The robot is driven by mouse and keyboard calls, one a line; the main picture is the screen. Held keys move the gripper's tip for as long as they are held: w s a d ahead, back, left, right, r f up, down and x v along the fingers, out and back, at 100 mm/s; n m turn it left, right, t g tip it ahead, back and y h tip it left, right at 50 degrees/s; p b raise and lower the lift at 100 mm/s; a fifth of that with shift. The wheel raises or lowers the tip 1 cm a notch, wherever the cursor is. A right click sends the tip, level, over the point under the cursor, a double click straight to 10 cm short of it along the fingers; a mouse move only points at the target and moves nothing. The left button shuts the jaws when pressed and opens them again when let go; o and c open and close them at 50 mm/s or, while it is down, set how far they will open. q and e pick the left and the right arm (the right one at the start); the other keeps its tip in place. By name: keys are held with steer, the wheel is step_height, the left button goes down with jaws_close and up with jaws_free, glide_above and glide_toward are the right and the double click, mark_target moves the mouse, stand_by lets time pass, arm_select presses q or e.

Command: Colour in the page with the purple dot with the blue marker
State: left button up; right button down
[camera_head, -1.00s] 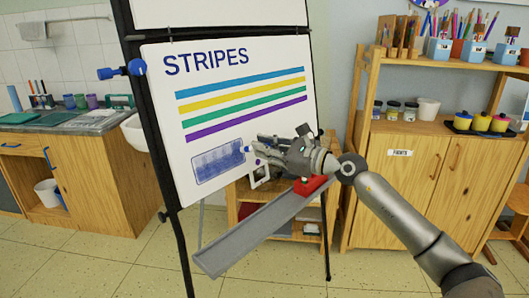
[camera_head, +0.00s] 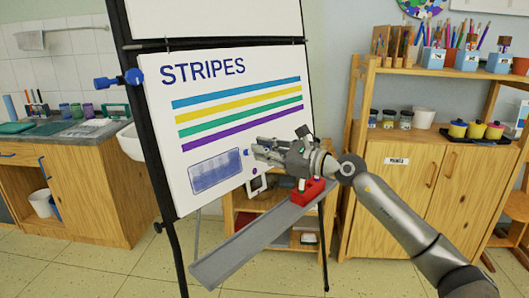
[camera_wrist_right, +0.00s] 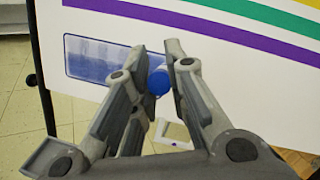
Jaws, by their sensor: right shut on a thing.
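The page (camera_head: 285,133) headed STRIPES is clipped to a black easel. It has blue, yellow, green and purple stripes, with an outlined box (camera_head: 216,171) below, largely covered in streaky blue. My right gripper (camera_head: 257,153) is in front of the page, right of the box. It is shut on the blue marker (camera_wrist_right: 158,80), whose blue end shows between the fingers in the right wrist view; the box also shows there (camera_wrist_right: 90,58). I cannot tell whether the marker touches the page. My left gripper is out of view.
A grey ledge (camera_head: 235,249) slopes below the page, with a red holder (camera_head: 308,191) on it under my right wrist. A small wooden shelf (camera_head: 240,200) stands behind. A wooden cabinet (camera_head: 420,195) is at right and a sink counter (camera_head: 75,180) at left.

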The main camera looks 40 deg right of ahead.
arm_select(q)
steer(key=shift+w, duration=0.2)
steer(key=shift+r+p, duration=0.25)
steer(key=shift+p, duration=0.6)
arm_select(e)
steer(key=shift+s+a, duration=0.1)
steer(key=shift+a, duration=0.85)
arm_select(q)
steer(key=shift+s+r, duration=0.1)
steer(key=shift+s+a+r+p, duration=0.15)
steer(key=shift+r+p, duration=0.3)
steer(key=shift+p, duration=0.05)
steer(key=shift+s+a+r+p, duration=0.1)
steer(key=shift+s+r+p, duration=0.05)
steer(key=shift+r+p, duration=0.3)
arm_select(e)
steer(key=shift+s+a, duration=0.1)
steer(key=shift+a, duration=0.85)
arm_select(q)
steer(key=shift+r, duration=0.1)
